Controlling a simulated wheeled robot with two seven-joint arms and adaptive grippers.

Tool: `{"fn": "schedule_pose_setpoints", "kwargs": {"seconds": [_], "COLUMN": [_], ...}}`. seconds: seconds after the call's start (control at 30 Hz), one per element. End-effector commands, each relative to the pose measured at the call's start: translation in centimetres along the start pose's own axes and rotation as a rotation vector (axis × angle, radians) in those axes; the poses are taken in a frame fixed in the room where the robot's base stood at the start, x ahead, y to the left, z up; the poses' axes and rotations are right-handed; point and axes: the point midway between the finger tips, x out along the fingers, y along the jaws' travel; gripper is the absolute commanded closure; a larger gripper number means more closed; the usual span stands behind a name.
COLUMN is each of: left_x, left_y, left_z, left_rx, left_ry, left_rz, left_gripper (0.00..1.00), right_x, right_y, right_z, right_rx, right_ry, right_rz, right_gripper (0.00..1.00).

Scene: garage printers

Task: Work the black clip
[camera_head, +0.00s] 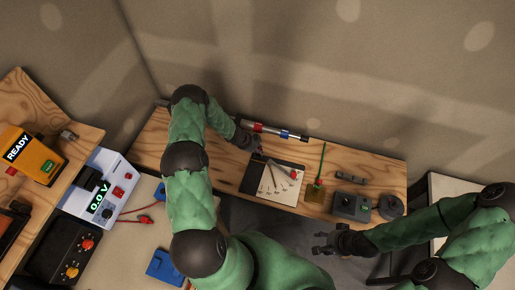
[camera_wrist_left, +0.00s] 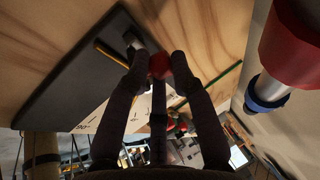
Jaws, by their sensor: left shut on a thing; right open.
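My left gripper (camera_head: 252,146) is at the back edge of a black board (camera_head: 257,184) with pale paper and several thin metal pieces on it. In the left wrist view, a small red round part (camera_wrist_left: 159,66) shows between the fingertips of my left gripper (camera_wrist_left: 157,62), which is shut on it as far as I can tell. A grey shaft (camera_wrist_left: 131,41) lies beside it, by a dark slab (camera_wrist_left: 75,70). I cannot make out the black clip for certain; the fingers hide part of this spot. My right gripper (camera_head: 325,244) is open and empty in front of the bench.
A red, silver and blue rod (camera_head: 273,131) lies behind the board. Right of the board stand a block with a green stick (camera_head: 316,190) and a dark box with knobs (camera_head: 351,206). A power supply (camera_head: 103,190) with red leads is at left. A wall closes the back.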

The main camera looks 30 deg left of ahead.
Motion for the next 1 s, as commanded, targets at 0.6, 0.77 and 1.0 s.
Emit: {"fn": "schedule_pose_setpoints", "kwargs": {"seconds": [0.6,0.77,1.0], "left_x": [-0.6,-2.6,-7.5], "left_y": [-0.2,-0.2,-0.3], "left_z": [0.1,0.2,0.1], "left_rx": [0.0,0.0,0.001], "left_ry": [-0.002,-0.003,-0.003], "left_rz": [-0.003,-0.005,-0.007], "left_gripper": [0.55,0.55,0.55], "right_x": [0.0,0.0,0.0], "right_y": [0.0,0.0,0.0], "right_z": [0.0,0.0,0.0], "right_rx": [0.0,0.0,0.0], "right_ry": [0.0,0.0,0.0], "right_rz": [0.0,0.0,0.0], "right_gripper": [0.5,0.5,0.5]}}
